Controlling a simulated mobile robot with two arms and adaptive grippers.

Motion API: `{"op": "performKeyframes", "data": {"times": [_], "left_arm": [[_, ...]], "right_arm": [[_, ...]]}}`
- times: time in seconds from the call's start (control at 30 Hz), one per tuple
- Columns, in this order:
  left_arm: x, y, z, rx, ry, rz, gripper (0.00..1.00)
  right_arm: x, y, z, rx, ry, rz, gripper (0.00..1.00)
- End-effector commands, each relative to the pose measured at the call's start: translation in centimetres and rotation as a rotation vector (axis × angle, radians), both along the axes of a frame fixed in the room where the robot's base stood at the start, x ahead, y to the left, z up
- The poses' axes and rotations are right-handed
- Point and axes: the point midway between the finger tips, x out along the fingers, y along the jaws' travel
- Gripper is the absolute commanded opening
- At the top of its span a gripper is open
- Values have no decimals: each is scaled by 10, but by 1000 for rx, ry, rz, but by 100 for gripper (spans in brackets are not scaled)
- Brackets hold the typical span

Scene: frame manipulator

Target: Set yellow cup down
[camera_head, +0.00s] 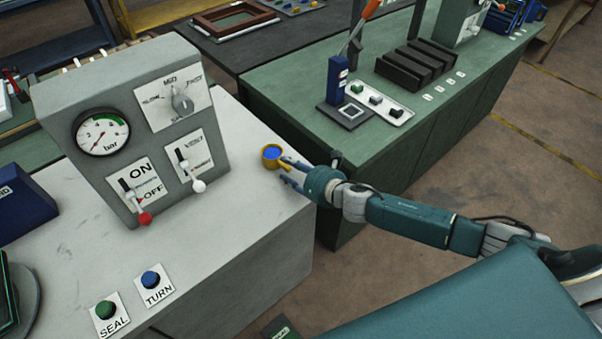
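A small yellow cup (267,155) with a blue inside is at the right part of the light grey worktop (252,208), near its edge. It looks upright. My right gripper (284,167) reaches in from the right and its fingers are closed around the cup's right side. I cannot tell whether the cup's base touches the worktop. My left gripper is not in view.
A grey control box (135,120) with a gauge, knob and levers stands left of the cup. SEAL (106,310) and TURN (151,280) buttons are at the front. A green bench (420,105) lies beyond a gap. The worktop in front of the cup is clear.

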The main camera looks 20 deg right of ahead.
Motion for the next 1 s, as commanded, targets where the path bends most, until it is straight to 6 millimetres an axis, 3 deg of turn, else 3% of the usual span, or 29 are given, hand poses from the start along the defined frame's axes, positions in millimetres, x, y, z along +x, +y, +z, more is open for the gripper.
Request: {"op": "performKeyframes", "data": {"times": [0.6, 1.0], "left_arm": [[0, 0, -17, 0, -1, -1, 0], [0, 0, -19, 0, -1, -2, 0]], "right_arm": [[-91, -33, 38, -4, 3, -1, 36], [-102, -36, 46, -2, 1, 0, 36]]}}
